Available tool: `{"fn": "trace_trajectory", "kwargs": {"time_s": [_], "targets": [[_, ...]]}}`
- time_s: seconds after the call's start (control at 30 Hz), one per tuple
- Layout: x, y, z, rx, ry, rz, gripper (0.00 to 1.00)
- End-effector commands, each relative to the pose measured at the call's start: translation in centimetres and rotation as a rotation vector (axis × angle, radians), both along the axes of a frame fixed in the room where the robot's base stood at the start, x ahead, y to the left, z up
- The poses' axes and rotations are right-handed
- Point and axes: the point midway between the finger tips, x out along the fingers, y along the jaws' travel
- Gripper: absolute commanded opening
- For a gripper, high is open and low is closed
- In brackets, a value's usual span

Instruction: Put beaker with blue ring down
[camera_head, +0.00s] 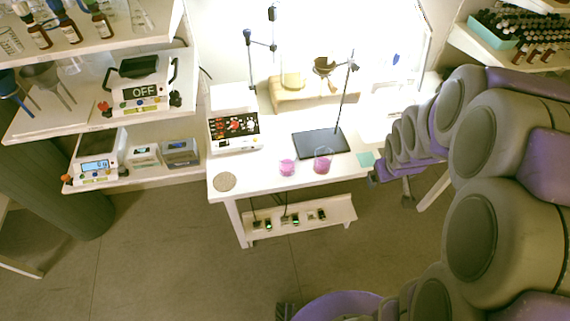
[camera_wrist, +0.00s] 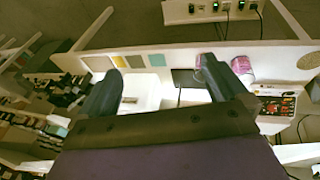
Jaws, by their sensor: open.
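Two beakers with pink contents stand upright on the white table: a larger beaker (camera_head: 323,161) by the front edge of a black stand plate, and a smaller beaker (camera_head: 287,168) to its left. A blue ring cannot be made out on either. In the wrist view the smaller beaker (camera_wrist: 241,66) is clear of my fingers, and the larger one is partly hidden behind the right fingertip. My gripper (camera_wrist: 160,68) is open, its fingers wide apart, with nothing between them but the table behind. In the head view my arm reaches in from the right, its end right of the beakers.
A hot plate device (camera_head: 234,131) and a round disc (camera_head: 225,182) are on the table's left. The black stand plate (camera_head: 318,144) carries a tall rod. A teal square (camera_head: 365,159) lies right of the beakers. Shelves with instruments stand at left.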

Motion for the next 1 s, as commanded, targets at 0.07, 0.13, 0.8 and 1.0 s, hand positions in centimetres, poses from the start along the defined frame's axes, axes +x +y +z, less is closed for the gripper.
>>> {"fn": "trace_trajectory", "kwargs": {"time_s": [0.07, 0.13, 0.8, 1.0], "targets": [[2.8, 0.2, -2.3, -0.006, -0.041, 0.06, 1.0], [5.3, 0.7, -4.0, -0.009, -0.088, 0.118, 1.0], [16.3, 9.8, -21.4, 0.31, -0.58, 0.579, 1.0], [15.4, 14.1, -24.4, 0.479, -0.754, 0.624, 1.0]]}}
